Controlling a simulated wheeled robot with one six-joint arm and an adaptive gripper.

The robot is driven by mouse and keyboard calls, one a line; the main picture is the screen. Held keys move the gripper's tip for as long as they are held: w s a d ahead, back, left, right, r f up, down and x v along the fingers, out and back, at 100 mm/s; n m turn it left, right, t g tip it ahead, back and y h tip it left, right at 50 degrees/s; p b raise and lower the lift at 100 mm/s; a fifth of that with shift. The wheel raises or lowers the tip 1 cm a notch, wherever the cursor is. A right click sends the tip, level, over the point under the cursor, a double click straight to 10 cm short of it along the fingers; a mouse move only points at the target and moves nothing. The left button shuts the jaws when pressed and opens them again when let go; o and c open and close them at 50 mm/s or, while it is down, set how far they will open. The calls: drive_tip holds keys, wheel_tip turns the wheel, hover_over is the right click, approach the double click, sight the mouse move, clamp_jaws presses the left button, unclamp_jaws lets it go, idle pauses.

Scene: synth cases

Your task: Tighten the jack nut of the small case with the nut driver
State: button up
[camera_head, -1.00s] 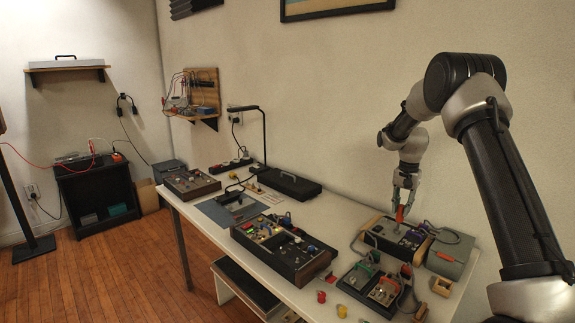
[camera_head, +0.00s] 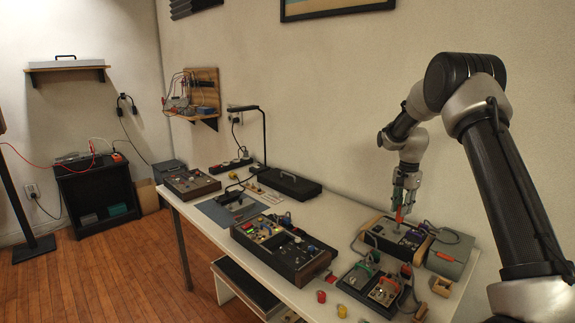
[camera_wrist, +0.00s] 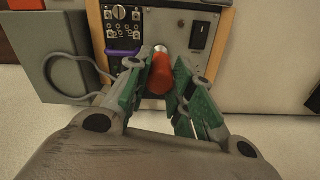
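My gripper (camera_head: 401,203) is above the small case (camera_head: 384,237) on the right part of the bench. Its green fingers (camera_wrist: 160,85) are closed around the red handle of the nut driver (camera_wrist: 157,76), which also shows in the head view (camera_head: 399,215). The driver points down at the case panel, which shows in the wrist view (camera_wrist: 172,28) with several jacks at left and a black switch at right.
A grey box with a cable (camera_head: 449,254) stands right of the case. A larger control case (camera_head: 298,262) stands to the left. Small red and yellow pieces lie near the front edge.

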drive_tip(key=o, duration=0.5)
wheel_tip(320, 180, up, 11)
drive_tip(key=s+a+r+n+t, duration=0.1)
drive_tip(key=s+r+n, duration=0.2)
drive_tip(key=s, duration=1.1)
drive_tip(key=s+a+r+n+t, duration=0.1)
drive_tip(key=s+r+n, duration=0.3)
drive_tip(key=s, duration=1.1)
drive_tip(key=s+a+r+n+t, duration=0.1)
drive_tip(key=s+r+n, duration=0.3)
drive_tip(key=s, duration=1.1)
drive_tip(key=shift+a+n+t, duration=0.2)
drive_tip(key=shift+n+t, duration=0.1)
drive_tip(key=shift+t, duration=0.4)
